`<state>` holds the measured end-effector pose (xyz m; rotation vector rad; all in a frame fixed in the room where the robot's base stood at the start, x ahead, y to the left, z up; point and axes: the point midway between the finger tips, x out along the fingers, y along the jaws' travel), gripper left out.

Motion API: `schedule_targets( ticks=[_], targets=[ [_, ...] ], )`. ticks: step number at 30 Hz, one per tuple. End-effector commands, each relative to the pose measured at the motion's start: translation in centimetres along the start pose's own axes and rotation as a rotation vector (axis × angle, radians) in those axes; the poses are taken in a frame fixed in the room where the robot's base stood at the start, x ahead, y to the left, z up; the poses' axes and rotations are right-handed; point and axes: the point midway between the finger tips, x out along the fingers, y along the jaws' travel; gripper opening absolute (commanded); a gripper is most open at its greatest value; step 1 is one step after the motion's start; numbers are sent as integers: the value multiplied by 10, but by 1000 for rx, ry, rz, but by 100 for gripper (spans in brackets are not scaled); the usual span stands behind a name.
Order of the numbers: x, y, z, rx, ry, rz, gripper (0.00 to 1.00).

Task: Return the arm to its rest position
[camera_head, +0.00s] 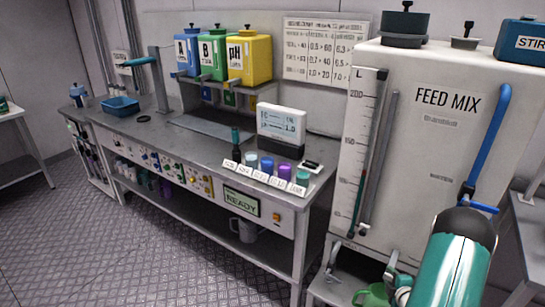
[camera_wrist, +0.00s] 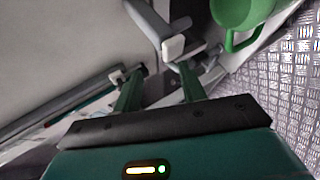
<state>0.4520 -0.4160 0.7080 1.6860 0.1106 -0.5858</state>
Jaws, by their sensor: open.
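My gripper (camera_wrist: 160,78) shows in the wrist view with its two green fingers apart and nothing between them. A grey-and-white tap-like fitting (camera_wrist: 168,38) is just beyond the fingertips; I cannot tell whether they touch it. A green jug (camera_wrist: 240,20) is at the top right of that view, apart from the fingers. In the head view my teal arm (camera_head: 452,268) reaches down at the lower right in front of the FEED MIX tank (camera_head: 437,150). The green jug (camera_head: 373,296) is at the bottom edge, left of the arm. My arm mostly hides the gripper there.
A long workbench (camera_head: 215,170) stands left of the tank, with colour containers, a display (camera_head: 282,130) and small jars on it. A blue pipe (camera_head: 487,140) runs down the tank's right side. The patterned floor (camera_head: 130,250) is clear at the lower left.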

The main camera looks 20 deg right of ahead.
Motion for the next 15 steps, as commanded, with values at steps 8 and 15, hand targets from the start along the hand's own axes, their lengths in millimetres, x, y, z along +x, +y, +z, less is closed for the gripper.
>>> schedule_targets(
  ticks=[8,15],
  targets=[
    [-6,108,-50,130,-78,-84,41],
    [-39,183,-110,296,-150,-142,41]
  ],
)
